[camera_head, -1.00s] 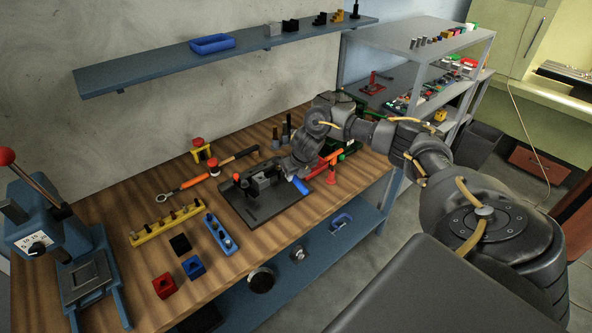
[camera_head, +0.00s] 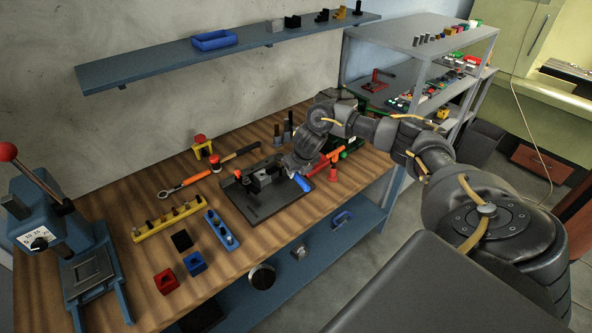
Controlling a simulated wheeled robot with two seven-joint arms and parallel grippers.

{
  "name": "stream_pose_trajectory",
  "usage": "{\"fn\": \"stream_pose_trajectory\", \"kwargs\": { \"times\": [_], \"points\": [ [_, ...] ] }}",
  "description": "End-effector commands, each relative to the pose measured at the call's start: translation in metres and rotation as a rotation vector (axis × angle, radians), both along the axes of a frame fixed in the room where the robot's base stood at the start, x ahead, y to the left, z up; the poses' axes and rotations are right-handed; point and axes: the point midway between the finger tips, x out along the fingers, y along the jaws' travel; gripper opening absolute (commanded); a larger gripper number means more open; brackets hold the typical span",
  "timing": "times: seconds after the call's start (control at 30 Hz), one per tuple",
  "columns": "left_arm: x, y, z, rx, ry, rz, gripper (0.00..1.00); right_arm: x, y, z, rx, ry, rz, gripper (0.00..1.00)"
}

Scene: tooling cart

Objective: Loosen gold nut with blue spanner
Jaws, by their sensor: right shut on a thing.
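My right gripper (camera_head: 292,166) is at the right side of a black fixture (camera_head: 268,205) on the wooden bench. It is shut on the blue spanner, whose blue handle (camera_head: 302,183) sticks out below the gripper toward the bench's front edge. The spanner's head is hidden by the gripper and the fixture's upright parts. I cannot make out the gold nut; it is too small or hidden at the fixture. My left gripper is not in view.
A red-handled tool (camera_head: 325,161) lies close to the right of the gripper. A yellow rack (camera_head: 167,221), a blue rack (camera_head: 220,230) and a blue press (camera_head: 60,240) stand to the left.

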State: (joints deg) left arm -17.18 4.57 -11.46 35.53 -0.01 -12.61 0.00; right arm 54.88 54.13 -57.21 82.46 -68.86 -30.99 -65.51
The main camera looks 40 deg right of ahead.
Motion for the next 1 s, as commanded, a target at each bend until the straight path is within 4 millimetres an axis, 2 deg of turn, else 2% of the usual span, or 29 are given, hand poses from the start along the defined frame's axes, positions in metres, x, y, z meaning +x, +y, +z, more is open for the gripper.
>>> {"fn": "stream_pose_trajectory", "kwargs": {
  "times": [0.6, 1.0],
  "points": [
    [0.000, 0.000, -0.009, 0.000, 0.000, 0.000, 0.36, 0.000, 0.000, -0.011, 0.000, -0.001, 0.000, 0.00],
    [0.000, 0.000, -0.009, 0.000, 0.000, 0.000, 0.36, 0.000, 0.000, -0.011, 0.000, -0.001, 0.000, 0.00]
  ]
}}
